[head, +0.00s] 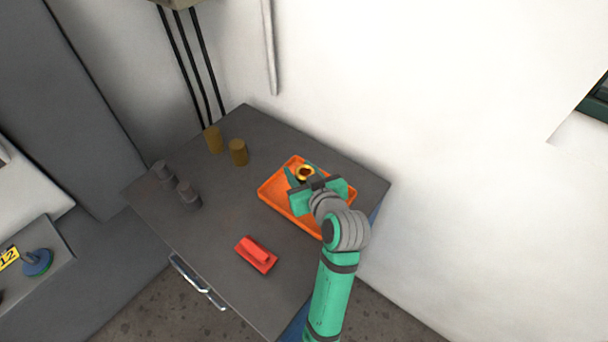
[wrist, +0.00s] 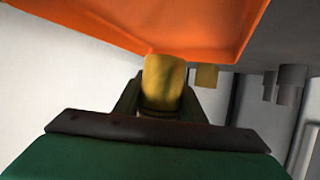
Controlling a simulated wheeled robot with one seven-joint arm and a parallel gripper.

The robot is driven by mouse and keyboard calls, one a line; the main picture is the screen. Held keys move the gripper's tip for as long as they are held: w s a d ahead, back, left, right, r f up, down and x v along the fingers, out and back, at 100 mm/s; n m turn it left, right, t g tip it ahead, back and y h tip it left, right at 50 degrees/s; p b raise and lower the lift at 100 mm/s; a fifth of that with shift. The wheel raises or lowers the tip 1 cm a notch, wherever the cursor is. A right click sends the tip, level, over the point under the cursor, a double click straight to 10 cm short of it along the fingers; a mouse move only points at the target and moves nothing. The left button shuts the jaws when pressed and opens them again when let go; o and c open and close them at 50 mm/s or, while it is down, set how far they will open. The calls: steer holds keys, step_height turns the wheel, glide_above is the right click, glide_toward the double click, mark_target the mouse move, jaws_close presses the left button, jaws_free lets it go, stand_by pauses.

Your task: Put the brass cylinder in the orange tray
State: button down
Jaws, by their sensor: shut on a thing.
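The brass cylinder (head: 305,171) is between the fingers of my gripper (head: 304,177), which is shut on it. In the head view it shows over the far part of the orange tray (head: 277,196). In the wrist view the brass cylinder (wrist: 163,80) stands out between the two fingers of my gripper (wrist: 162,97), against the edge of the orange tray (wrist: 200,25). I cannot tell whether the cylinder touches the tray floor. My gripper and arm hide the tray's right part.
Two more brass-coloured cylinders (head: 238,152) (head: 213,140) stand at the back of the grey cabinet top (head: 222,228). Two grey stepped cylinders (head: 187,193) (head: 163,172) stand at the left. A red block-like piece (head: 256,254) lies near the front. A white wall rises behind.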

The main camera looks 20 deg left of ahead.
steer(key=shift+w+d+f, duration=0.15)
steer(key=shift+w+f, duration=0.1)
steer(key=shift+f, duration=0.1)
steer(key=shift+w+d+f, duration=0.1)
steer(key=shift+w+f, duration=0.1)
steer(key=shift+f, duration=0.95)
steer(key=shift+s+f, duration=0.1)
steer(key=shift+f, duration=0.35)
steer(key=shift+f, duration=0.15)
steer(key=c, duration=1.2)
jaws_free()
steer(key=shift+o, duration=0.2)
steer(key=v, duration=1.2)
steer(key=shift+s, duration=0.1)
